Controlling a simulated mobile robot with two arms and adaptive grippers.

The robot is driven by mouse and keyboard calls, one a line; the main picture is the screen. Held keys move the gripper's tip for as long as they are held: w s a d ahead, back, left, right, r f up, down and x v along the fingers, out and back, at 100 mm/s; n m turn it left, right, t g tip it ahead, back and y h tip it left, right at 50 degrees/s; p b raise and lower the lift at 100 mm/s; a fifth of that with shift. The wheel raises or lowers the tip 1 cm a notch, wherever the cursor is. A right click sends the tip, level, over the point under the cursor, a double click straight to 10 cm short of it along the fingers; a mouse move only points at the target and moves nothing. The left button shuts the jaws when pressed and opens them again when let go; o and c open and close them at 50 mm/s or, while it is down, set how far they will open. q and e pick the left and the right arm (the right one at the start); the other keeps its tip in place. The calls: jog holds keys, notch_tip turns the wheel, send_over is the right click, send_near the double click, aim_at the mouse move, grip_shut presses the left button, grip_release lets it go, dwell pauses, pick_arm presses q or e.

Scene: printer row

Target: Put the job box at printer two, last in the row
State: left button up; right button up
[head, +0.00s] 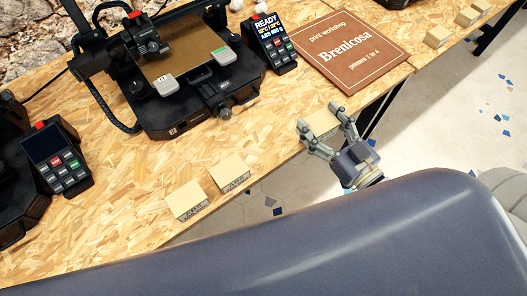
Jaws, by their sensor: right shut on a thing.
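My right gripper (319,124) is shut on a tan job box (321,121), with one finger on each side of it. The held box is at the front edge of the wooden table, to the right of two similar boxes, and I cannot tell whether it touches the tabletop. The two standing boxes, a left one (186,198) and a right one (231,172), have dark printed labels on their fronts. A black printer (200,85) with a tan bed stands behind them; its display (268,34) reads READY. My left gripper is not in view.
Another printer's control panel (58,160) is at the left. More tan boxes (468,17) sit on the far right table. Bare tabletop (265,125) lies between printer and boxes.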

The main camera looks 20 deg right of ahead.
aim_at(329, 115)
jog(key=shift+n+y, duration=0.5)
jog(key=shift+y, duration=0.1)
jog(key=d, duration=0.1)
jog(key=w+d, duration=0.1)
jog(key=d+f, duration=0.1)
jog(key=d, duration=0.1)
jog(key=shift+w+b, duration=0.35)
jog(key=shift+w, duration=0.1)
jog(key=shift+a, duration=0.4)
jog(key=a, duration=0.4)
jog(key=a+p, duration=0.1)
jog(key=a, duration=0.4)
jog(key=a+f, duration=0.1)
jog(key=a, duration=0.4)
jog(key=shift+s+f+p, duration=0.1)
jog(key=shift+s+p, duration=0.2)
jog(key=shift+s, duration=0.05)
jog(key=shift+a, duration=0.4)
jog(key=shift+a+f, duration=0.15)
jog(key=shift+f, duration=0.05)
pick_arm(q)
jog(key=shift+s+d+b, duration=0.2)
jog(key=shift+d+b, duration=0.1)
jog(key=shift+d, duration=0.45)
pick_arm(e)
jog(key=shift+f, duration=1.7)
